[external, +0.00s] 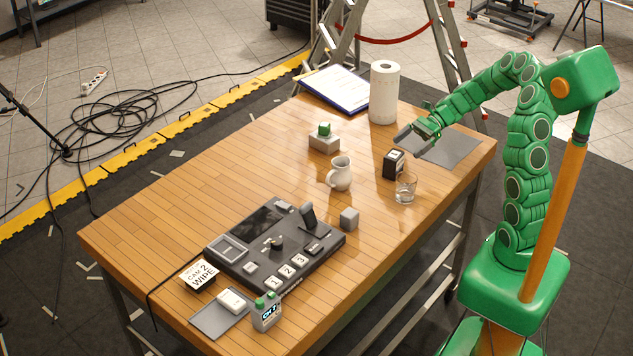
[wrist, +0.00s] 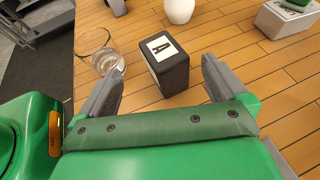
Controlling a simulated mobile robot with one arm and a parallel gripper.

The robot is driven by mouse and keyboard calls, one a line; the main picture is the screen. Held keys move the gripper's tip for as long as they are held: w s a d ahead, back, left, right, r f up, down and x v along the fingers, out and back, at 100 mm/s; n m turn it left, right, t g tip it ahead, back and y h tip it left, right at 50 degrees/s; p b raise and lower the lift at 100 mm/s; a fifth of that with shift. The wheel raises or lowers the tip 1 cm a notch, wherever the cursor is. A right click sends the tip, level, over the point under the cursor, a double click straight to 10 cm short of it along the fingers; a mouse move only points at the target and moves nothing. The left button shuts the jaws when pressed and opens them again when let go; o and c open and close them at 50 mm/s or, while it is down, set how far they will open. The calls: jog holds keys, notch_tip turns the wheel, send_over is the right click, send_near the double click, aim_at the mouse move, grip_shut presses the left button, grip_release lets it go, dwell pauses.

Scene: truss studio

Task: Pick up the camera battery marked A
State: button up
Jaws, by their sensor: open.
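The camera battery marked A (wrist: 166,64) is a black block with a white label bearing a black letter A. It stands upright on the wooden table, and in the external view it stands behind the glass (external: 394,164). In the wrist view my gripper (wrist: 164,88) is open, with one grey finger on either side of the near end of the battery and a gap to each. In the external view my gripper (external: 413,138) is above the table, up and to the right of the battery. Nothing is held.
A clear glass (external: 405,188) stands close beside the battery; it also shows in the wrist view (wrist: 98,50). A control panel (external: 318,252) lies at the front.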

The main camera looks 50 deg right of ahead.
aim_at(397, 153)
jog(key=shift+w+x, duration=0.1)
jog(key=shift+x, duration=1.25)
jog(key=shift+w+x, duration=0.15)
jog(key=shift+x, duration=1.25)
jog(key=shift+r, duration=0.2)
jog(key=shift+c, duration=0.5)
jog(key=c, duration=1.7)
jog(key=shift+r, duration=0.15)
jog(key=shift+r, duration=0.6)
jog(key=s+a+r, duration=0.1)
jog(key=s+r, duration=1)
jog(key=s, duration=0.3)
jog(key=shift+r, duration=0.25)
